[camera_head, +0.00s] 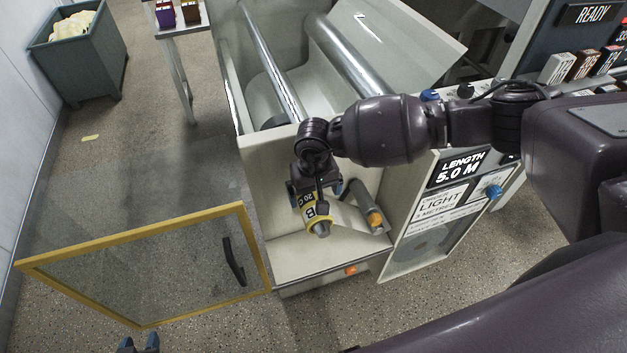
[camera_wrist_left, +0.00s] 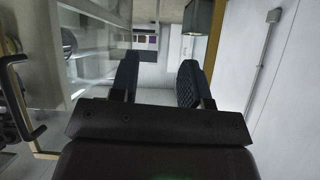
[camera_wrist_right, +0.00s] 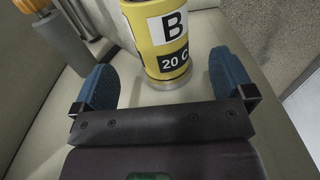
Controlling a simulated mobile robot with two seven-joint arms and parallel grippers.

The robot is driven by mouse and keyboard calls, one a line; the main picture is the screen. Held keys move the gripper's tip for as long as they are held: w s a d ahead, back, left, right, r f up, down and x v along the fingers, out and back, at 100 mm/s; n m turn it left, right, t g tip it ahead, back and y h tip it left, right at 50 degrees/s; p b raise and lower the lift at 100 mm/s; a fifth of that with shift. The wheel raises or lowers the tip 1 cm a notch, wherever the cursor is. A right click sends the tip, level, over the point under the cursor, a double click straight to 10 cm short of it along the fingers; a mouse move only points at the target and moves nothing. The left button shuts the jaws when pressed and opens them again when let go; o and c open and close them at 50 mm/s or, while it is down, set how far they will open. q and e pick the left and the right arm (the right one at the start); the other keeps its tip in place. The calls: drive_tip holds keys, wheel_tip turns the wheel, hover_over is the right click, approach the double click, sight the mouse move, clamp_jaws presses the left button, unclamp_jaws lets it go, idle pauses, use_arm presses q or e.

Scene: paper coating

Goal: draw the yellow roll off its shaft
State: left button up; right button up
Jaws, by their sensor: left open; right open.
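The yellow roll (camera_head: 318,212), marked "B" and "20", sits in the open cabinet below the machine's long rollers. A metal end, perhaps of its shaft, shows at its near end (camera_head: 320,229). My right gripper (camera_head: 315,190) is over the roll with its fingers open. In the right wrist view the yellow roll (camera_wrist_right: 170,50) lies ahead and between the spread fingers, with a gap at each side. The rest of the shaft is hidden. My left gripper (camera_head: 138,343) is open and empty at the bottom left, far from the roll; its fingers also show in the left wrist view (camera_wrist_left: 157,80).
A yellow-framed glass door (camera_head: 150,265) stands open at left. A panel reading "LENGTH 5.0 M" (camera_head: 458,172) is at right.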

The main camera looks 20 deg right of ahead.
sight(314, 203)
wheel_tip(314, 203, down, 7)
drive_tip(key=shift+w+f, duration=0.1)
drive_tip(key=shift+f, duration=0.05)
idle(0.4)
drive_tip(key=c, duration=1)
